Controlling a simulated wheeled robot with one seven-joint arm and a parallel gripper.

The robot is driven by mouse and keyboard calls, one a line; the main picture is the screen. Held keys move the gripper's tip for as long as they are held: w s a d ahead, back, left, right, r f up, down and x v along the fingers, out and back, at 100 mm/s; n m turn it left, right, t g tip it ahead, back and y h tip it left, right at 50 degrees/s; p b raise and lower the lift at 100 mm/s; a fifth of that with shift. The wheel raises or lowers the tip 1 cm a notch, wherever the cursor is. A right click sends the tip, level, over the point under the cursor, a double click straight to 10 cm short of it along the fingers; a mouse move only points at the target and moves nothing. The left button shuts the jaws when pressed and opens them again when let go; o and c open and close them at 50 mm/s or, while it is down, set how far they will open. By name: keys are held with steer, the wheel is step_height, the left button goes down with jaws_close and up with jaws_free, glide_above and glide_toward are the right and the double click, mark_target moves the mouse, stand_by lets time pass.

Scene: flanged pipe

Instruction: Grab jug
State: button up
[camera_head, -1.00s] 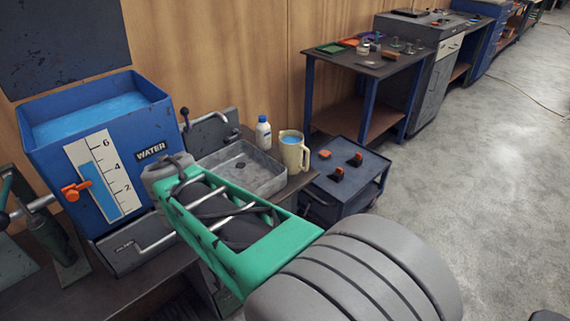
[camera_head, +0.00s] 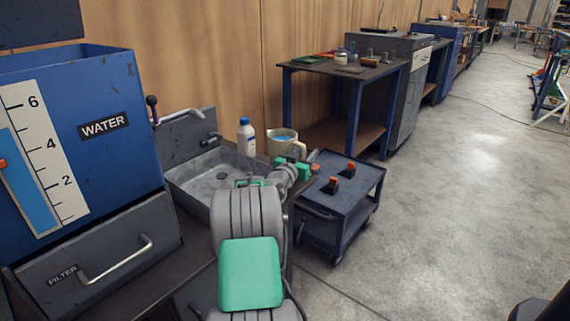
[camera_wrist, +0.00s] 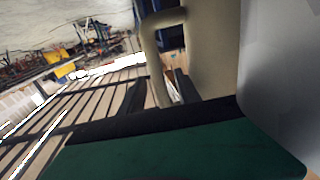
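The jug (camera_head: 283,136) is beige with blue liquid inside. It stands upright at the right end of the sink bench in the head view, behind my gripper (camera_head: 304,160), which hides its lower part. In the wrist view the jug's body (camera_wrist: 214,50) fills the right middle, with its handle (camera_wrist: 151,58) to the left. My gripper (camera_wrist: 161,94) is open there. Its two dark fingers appear on either side of the handle's lower part, with a gap visible beside the handle. I cannot tell whether either finger touches it.
A white bottle with a blue cap (camera_head: 246,136) stands left of the jug, beside the grey sink (camera_head: 190,183). The blue water tank (camera_head: 100,155) is at the left. A low blue cart (camera_head: 350,205) stands right of the bench. Open floor (camera_head: 450,200) lies to the right.

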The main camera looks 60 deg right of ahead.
steer(key=shift+w+d, duration=0.1)
steer(key=shift+d, duration=0.8)
jaws_close()
stand_by(0.6)
steer(key=shift+r, duration=0.35)
